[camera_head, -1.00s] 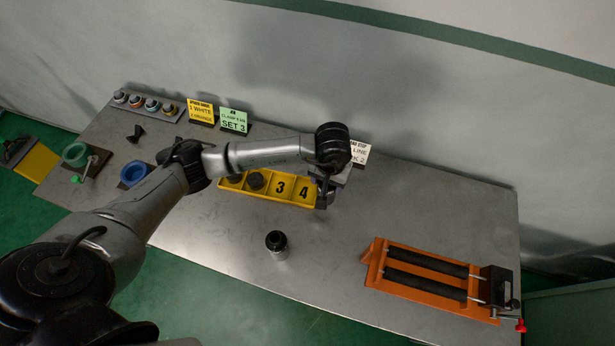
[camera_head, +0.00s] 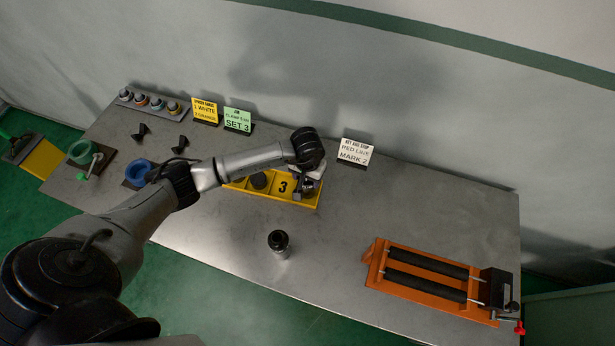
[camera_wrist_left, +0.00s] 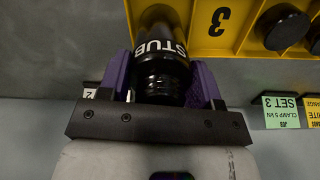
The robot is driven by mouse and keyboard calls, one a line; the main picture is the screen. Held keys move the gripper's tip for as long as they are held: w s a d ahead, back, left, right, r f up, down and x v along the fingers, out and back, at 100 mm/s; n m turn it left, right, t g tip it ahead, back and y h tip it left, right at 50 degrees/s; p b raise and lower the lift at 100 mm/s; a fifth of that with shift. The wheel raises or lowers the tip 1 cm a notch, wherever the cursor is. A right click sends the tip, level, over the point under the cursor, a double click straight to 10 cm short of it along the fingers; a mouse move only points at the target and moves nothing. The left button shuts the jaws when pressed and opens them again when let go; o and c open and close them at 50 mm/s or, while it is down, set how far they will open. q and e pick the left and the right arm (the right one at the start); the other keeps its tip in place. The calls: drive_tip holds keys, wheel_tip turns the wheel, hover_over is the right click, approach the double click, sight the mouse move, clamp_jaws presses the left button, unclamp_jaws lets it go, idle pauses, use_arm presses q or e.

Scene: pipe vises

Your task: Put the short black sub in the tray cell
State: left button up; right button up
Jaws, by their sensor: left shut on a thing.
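My left gripper (camera_head: 305,190) is at the right end of the yellow tray (camera_head: 262,191), over the cell beyond the one marked 3. The cylinder's far end reaches over that end cell of the tray, which also shows in the left wrist view (camera_wrist_left: 238,34). I cannot tell whether it touches the tray floor. Dark round pieces (camera_wrist_left: 286,27) sit in other cells. My right gripper is not in view.
A black-topped metal cylinder (camera_head: 279,244) stands on the bench in front of the tray. An orange vise frame with black rollers (camera_head: 428,274) is at the right. A white sign (camera_head: 355,150) stands behind the tray.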

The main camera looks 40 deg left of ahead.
use_arm(q)
drive_tip(key=shift+f, duration=0.35)
drive_tip(key=shift+f, duration=0.1)
drive_tip(key=shift+f+b, duration=0.15)
drive_tip(key=shift+b, duration=0.15)
drive_tip(key=o, duration=1.2)
wheel_tip(320, 180, up, 12)
drive_tip(key=shift+r+p, duration=0.25)
drive_tip(key=shift+p, duration=0.05)
